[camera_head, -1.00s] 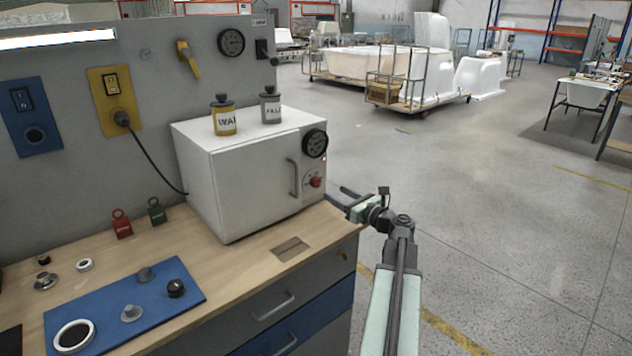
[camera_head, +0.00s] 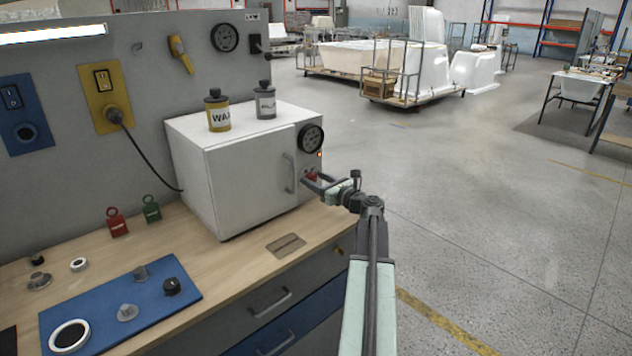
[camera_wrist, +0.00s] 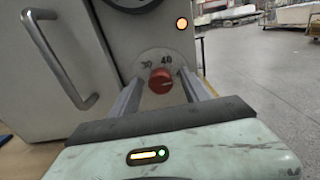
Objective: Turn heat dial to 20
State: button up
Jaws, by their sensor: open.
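The red heat dial (camera_wrist: 160,80) sits low on the white oven's front panel, below a round gauge (camera_head: 311,138). In the wrist view, numbers 30 and 40 show on the plate above the dial; other marks are hidden or too small to read. My gripper (camera_head: 309,180) is at the oven front. Its two fingers (camera_wrist: 162,92) are open, one on each side of the dial; I cannot tell whether they touch it. The white oven (camera_head: 250,185) stands on the bench with its door shut.
The oven's door handle (camera_wrist: 58,60) stands out left of the fingers. An orange light (camera_wrist: 182,23) glows above the dial. Two canisters, one labelled WAX (camera_head: 218,112), stand on the oven. The wooden bench (camera_head: 225,262) lies below. Open floor (camera_head: 480,200) is to the right.

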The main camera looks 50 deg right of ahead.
jog(key=c, duration=1.2)
jog(key=shift+s+a, duration=0.2)
jog(key=shift+a, duration=0.15)
grip_shut()
jog(key=shift+w+d, duration=0.15)
jog(key=shift+d, duration=0.1)
